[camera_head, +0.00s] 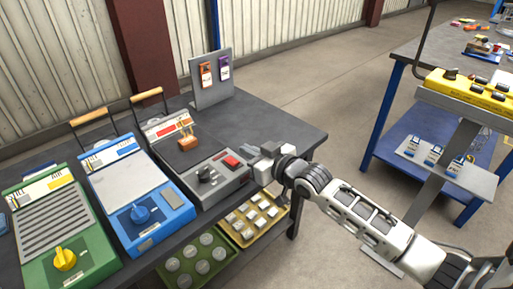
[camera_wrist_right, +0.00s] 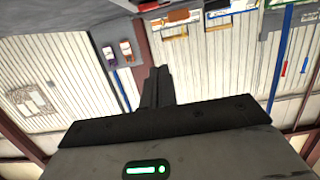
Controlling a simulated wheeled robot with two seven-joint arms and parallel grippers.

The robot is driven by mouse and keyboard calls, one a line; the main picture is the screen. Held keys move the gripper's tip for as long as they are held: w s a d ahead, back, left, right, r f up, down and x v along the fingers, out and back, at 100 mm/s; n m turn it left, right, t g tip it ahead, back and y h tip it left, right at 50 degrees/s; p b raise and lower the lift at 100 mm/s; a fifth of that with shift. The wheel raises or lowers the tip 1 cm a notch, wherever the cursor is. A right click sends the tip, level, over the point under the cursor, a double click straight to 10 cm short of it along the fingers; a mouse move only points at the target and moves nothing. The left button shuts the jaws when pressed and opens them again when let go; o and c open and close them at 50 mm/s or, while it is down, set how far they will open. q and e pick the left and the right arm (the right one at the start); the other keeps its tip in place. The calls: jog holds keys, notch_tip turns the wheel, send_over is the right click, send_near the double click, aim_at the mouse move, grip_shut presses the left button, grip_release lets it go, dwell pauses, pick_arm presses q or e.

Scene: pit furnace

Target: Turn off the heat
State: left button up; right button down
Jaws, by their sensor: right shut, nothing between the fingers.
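My right gripper (camera_head: 258,160) is at the box's right end, close to the red part. I cannot tell whether it touches the box. Its fingers are shut and empty, and they also show in the wrist view (camera_wrist_right: 157,85). My left gripper is not in view.
A blue unit with a blue knob (camera_head: 141,214) and a green unit with a yellow knob (camera_head: 64,259) stand to the left. An upright grey board (camera_head: 212,92) holds orange and purple tags. Trays (camera_head: 254,218) sit below the bench. Open floor lies right, before a blue-legged table (camera_head: 385,110).

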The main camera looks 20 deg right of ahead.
jog(key=v, duration=0.2)
jog(key=shift+s+d+r, duration=0.1)
jog(key=shift+s+r, duration=0.2)
jog(key=s+a+f+g, duration=0.1)
jog(key=s+a+f, duration=0.1)
jog(key=s+f, duration=0.2)
jog(key=s+a+f+m+g+h, duration=0.1)
jog(key=s+a+f, duration=0.2)
jog(key=s, duration=0.8)
jog(key=s+a+f+g+h+p, duration=0.1)
jog(key=s+a+f+g, duration=0.1)
jog(key=s+f, duration=0.3)
jog(key=s+a, duration=0.1)
jog(key=s, duration=0.2)
jog(key=shift+m, duration=0.4)
jog(key=shift+w+a+f, duration=0.1)
